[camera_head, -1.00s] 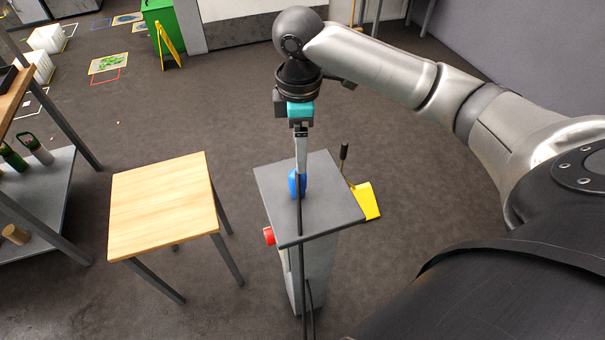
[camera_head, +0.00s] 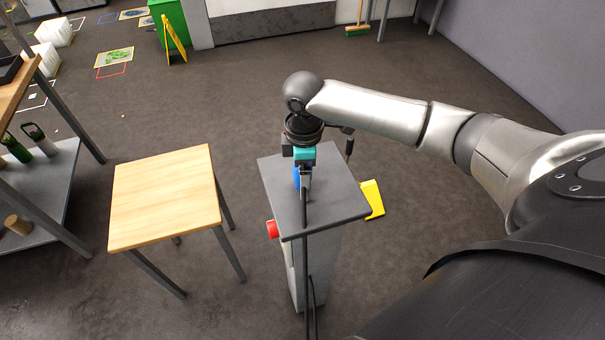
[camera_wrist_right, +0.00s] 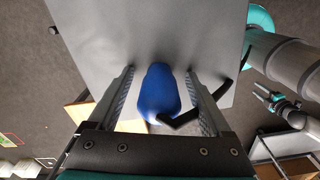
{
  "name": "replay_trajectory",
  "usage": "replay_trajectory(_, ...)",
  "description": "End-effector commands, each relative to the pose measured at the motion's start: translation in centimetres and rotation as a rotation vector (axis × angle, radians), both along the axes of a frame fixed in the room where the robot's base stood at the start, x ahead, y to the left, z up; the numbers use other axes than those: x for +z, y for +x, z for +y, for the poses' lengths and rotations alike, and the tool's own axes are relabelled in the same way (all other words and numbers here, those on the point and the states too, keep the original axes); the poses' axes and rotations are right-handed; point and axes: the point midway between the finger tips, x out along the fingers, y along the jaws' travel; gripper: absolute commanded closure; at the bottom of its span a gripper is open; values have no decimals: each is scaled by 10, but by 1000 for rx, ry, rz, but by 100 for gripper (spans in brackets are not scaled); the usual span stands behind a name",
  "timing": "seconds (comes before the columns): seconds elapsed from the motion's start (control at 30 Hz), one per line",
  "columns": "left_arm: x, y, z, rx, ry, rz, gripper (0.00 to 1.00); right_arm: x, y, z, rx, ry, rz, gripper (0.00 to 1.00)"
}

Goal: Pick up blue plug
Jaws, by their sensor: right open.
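The blue plug (camera_head: 297,178) sits on the grey top of a pedestal (camera_head: 340,200), with a black cable running from it over the near edge. In the head view my right gripper (camera_head: 304,190) hides most of the plug. In the right wrist view the blue plug (camera_wrist_right: 158,92) lies between the two fingers of my right gripper (camera_wrist_right: 158,88). The fingers are open, with a gap on either side of the plug. A black cable end bends out beside the plug.
A wooden table (camera_head: 165,195) stands left of the pedestal. A red button (camera_head: 272,229) is on the pedestal's left side. A yellow object (camera_head: 373,199) is on the floor to the right. A shelf (camera_head: 40,200) with bottles stands at far left. Open floor lies behind.

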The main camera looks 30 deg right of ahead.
Motion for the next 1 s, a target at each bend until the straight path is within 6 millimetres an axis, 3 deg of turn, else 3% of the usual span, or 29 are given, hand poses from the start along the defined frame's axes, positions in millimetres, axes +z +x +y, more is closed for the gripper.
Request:
replay_trajectory(0.13, 0, -1, 2, -1, 4, 2, 50, 1, 0, 0, 0, 0, -1, 17)
replay_trajectory(0.87, 0, -3, 6, 2, 8, 6, 50, 2, 0, 0, -1, 0, -1, 99)
replay_trajectory(1.0, 0, -3, 6, 2, 8, 6, 50, 2, 1, 0, -1, -1, -2, 100)
